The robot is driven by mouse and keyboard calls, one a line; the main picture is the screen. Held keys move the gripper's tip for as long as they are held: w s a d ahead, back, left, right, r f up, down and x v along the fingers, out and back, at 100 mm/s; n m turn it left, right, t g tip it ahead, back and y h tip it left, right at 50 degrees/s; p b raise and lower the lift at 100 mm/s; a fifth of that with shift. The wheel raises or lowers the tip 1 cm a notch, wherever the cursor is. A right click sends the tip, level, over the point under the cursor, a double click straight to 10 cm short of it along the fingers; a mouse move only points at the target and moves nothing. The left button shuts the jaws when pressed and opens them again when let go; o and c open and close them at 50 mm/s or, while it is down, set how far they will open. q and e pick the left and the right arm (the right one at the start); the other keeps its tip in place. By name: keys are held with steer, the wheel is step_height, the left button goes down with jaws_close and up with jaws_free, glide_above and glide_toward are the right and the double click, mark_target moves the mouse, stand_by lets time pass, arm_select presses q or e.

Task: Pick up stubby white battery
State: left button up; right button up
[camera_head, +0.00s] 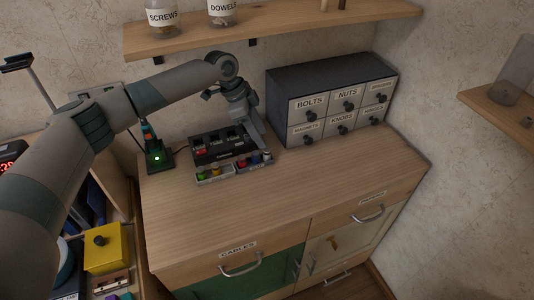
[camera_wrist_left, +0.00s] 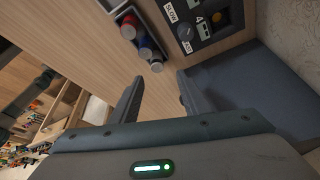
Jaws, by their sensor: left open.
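In the left wrist view, a small tray (camera_wrist_left: 118,12) holds a row of short cylinders. The one at the end nearest my fingers has a pale grey-white top (camera_wrist_left: 156,66); it looks like the stubby white battery, though its side is mostly hidden. A blue one (camera_wrist_left: 143,42) and a red one (camera_wrist_left: 128,28) stand beyond it. My left gripper (camera_wrist_left: 160,84) is open and empty, its fingertips just short of the pale-topped cylinder. In the head view my left gripper (camera_head: 262,146) is over the right end of the right-hand tray. My right gripper is out of view.
A black charger panel (camera_head: 215,147) with knobs stands behind the trays. A dark drawer cabinet (camera_head: 285,96) stands close on the right. A green-lit device (camera_head: 158,157) is at the left. The front of the wooden top (camera_head: 270,205) is clear.

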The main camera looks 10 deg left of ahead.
mark_target(267, 149)
arm_select(q)
steer(key=p+x, duration=0.2)
steer(key=x, duration=0.1)
steer(key=p+x, duration=0.1)
steer(key=shift+s+f, duration=0.25)
steer(key=shift+f, duration=0.4)
steer(key=shift+c, duration=0.7)
jaws_close()
